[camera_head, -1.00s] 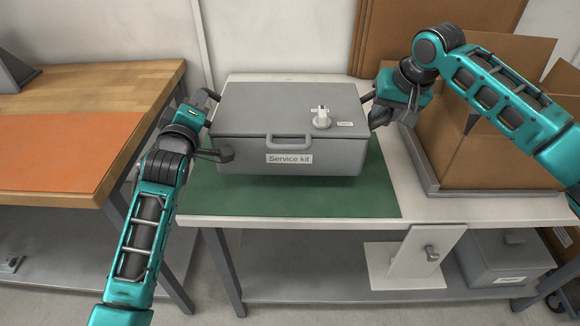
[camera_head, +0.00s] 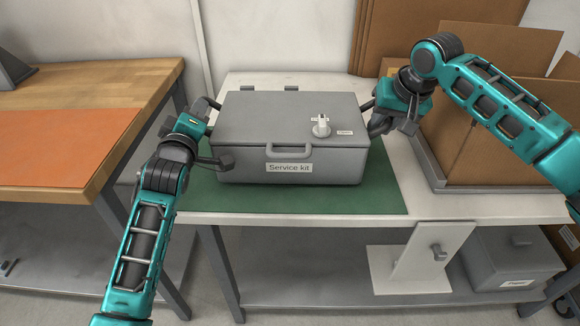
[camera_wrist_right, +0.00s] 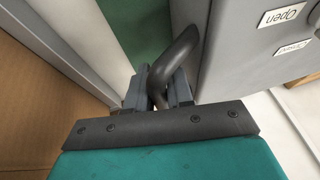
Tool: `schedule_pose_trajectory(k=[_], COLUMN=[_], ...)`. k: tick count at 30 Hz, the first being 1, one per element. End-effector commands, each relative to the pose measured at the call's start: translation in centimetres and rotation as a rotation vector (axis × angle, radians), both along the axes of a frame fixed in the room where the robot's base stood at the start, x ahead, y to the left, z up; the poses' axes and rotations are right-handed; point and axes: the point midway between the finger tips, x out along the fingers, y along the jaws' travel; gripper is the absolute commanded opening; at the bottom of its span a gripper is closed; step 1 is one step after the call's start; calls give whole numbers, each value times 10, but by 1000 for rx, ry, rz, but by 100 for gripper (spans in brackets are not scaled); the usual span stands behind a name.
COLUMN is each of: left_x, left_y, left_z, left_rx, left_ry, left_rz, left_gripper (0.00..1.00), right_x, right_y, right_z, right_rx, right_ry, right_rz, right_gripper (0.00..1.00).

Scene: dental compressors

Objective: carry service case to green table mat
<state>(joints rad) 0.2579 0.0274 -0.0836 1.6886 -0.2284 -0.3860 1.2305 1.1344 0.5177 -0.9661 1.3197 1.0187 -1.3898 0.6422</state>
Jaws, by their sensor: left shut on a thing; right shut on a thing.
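The grey service case (camera_head: 290,120), labelled "Service kit", is level over the green table mat (camera_head: 300,200) on the white table. It covers the mat's middle and back; I cannot tell whether it rests on the mat or hangs just above it. My left gripper (camera_head: 198,124) is shut on the dark handle at the case's left side. My right gripper (camera_head: 381,122) is shut at the right side. In the right wrist view its jaws (camera_wrist_right: 160,92) clamp the dark curved handle (camera_wrist_right: 181,52) beside the case wall (camera_wrist_right: 235,60).
A cardboard box (camera_head: 490,150) in a grey tray stands close on the right of the table. A wooden bench with an orange mat (camera_head: 60,145) is at the left. A white plate stand (camera_head: 430,255) and a grey case (camera_head: 510,262) are on the lower shelf.

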Motion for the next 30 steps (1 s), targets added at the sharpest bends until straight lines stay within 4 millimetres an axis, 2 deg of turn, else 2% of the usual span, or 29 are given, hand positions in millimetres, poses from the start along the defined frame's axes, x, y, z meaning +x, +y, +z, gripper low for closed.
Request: schedule_pose_trajectory(k=[4,5,12,20,23,26,30], left_x=[0,0,0,-1,-7,-19,-46], left_y=[-2,-2,-1,0,-1,-1,-1], left_z=[-7,-7,-6,-7,-8,-8,-8], left_rx=[-3,-2,-1,0,0,-1,-3], left_ry=[-8,-1,0,1,1,1,2], left_rz=[-4,-3,-1,-1,0,-1,-1], left_gripper=[0,24,46,46,46,46,46], right_x=[0,0,0,0,0,0,0], right_y=[3,3,1,0,0,0,0], right_z=[-8,-7,-6,-6,-6,-7,-6], right_rx=[5,4,1,1,1,0,0], right_ry=[-6,-2,0,0,0,0,0], right_rz=[5,4,3,1,0,0,0], right_gripper=[0,24,47,47,47,47,47])
